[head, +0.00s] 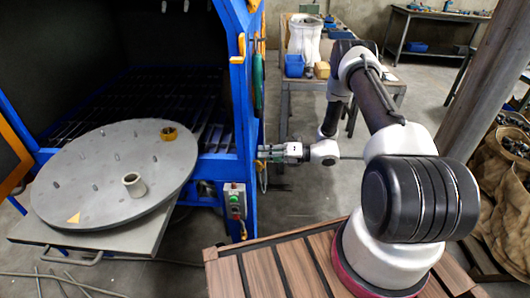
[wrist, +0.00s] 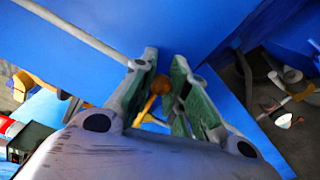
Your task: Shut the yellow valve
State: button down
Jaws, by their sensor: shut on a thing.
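My gripper (head: 266,153) reaches from the right to the blue post beside the cabinet opening in the head view. In the wrist view its two green-padded fingers (wrist: 167,92) stand on either side of the yellow valve handle (wrist: 158,86), and they are shut on it. The handle's rounded yellow end shows between the fingertips, against a blue panel. The rest of the valve is mostly hidden by the fingers. In the head view I cannot make out the gripped handle clearly.
The blue cabinet frame (head: 241,105) stands close by my gripper. A control box with buttons (head: 235,203) is below it. A workbench (head: 345,82) stands behind my arm.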

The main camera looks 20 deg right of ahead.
jog(key=shift+f+m, duration=0.55)
jog(key=shift+m, duration=0.45)
jog(key=shift+f, duration=0.1)
jog(key=c, duration=1.3)
grip_release()
jog(key=shift+d, duration=0.1)
jog(key=v, duration=1.2)
jog(key=shift+w, duration=0.15)
